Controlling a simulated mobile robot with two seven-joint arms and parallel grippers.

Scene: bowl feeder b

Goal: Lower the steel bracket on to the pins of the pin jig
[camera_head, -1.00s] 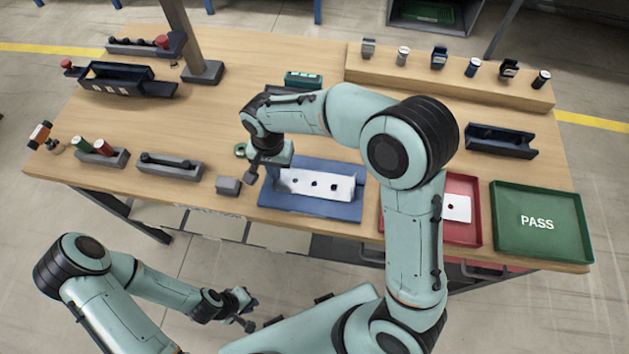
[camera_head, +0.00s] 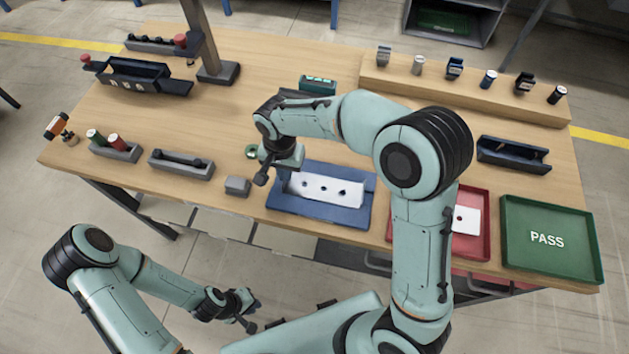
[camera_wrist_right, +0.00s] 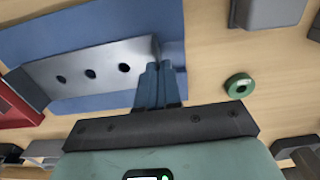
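The steel bracket (camera_head: 326,189) is a pale plate with a row of three dark round spots. It lies over the blue pin jig (camera_head: 318,214), within its outline; I cannot tell whether it touches the jig or whether pins show in the spots. In the right wrist view the bracket (camera_wrist_right: 105,68) slants across the blue jig (camera_wrist_right: 120,22). My right gripper (camera_wrist_right: 160,70) has its blue fingers close together at the bracket's end and looks shut on it; the fingers hide the grip. My left gripper (camera_head: 250,304) hangs in front of the table, far from the jig, its fingers unclear.
A grey block (camera_head: 238,186) and a green ring (camera_wrist_right: 240,85) lie beside the jig. A red tray (camera_head: 476,239) with a pale plate and a green PASS tray (camera_head: 546,262) stand to the right. A raised wooden shelf (camera_head: 450,91) with several small parts runs along the back.

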